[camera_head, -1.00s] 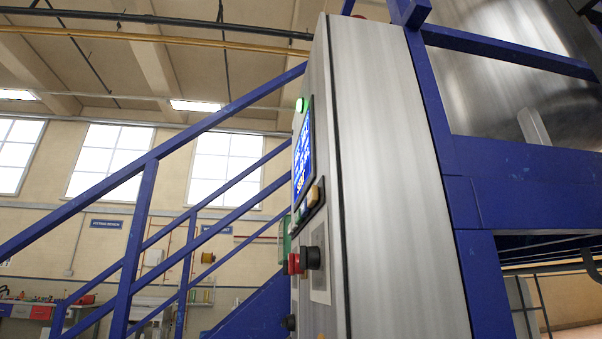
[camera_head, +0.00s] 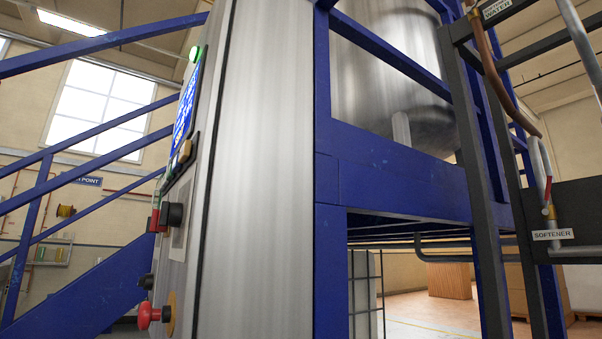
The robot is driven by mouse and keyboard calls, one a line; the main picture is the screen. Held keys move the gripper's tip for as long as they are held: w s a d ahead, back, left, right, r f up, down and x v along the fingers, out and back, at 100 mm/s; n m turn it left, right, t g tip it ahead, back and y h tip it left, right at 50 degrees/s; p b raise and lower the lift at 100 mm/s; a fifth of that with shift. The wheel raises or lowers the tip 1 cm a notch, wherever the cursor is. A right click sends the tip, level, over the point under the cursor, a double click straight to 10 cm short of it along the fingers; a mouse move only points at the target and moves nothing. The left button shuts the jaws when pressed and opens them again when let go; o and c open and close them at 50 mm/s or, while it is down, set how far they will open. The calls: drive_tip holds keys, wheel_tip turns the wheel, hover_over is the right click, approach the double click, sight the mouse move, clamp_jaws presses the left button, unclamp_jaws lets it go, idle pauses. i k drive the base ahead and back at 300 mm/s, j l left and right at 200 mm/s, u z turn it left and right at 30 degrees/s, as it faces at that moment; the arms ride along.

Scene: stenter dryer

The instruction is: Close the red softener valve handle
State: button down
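The red softener valve handle (camera_head: 547,189) is at the far right, small in view. It looks narrow and stands roughly upright along a vertical grey pipe, just above a small brass-coloured fitting. A white label reading SOFTENER (camera_head: 554,235) is right below it. I cannot tell the handle's exact angle to the pipe. My gripper does not show in the view.
A tall steel control cabinet (camera_head: 255,180) with a screen and a red knob (camera_head: 150,316) stands left of centre. Blue frame posts (camera_head: 329,240) and dark grey posts (camera_head: 480,170) stand between it and the valve. Blue stair rails (camera_head: 70,195) are at left. Open floor (camera_head: 410,310) shows beyond.

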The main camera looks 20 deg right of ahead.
sight(544, 212)
drive_tip(key=z, duration=1.7)
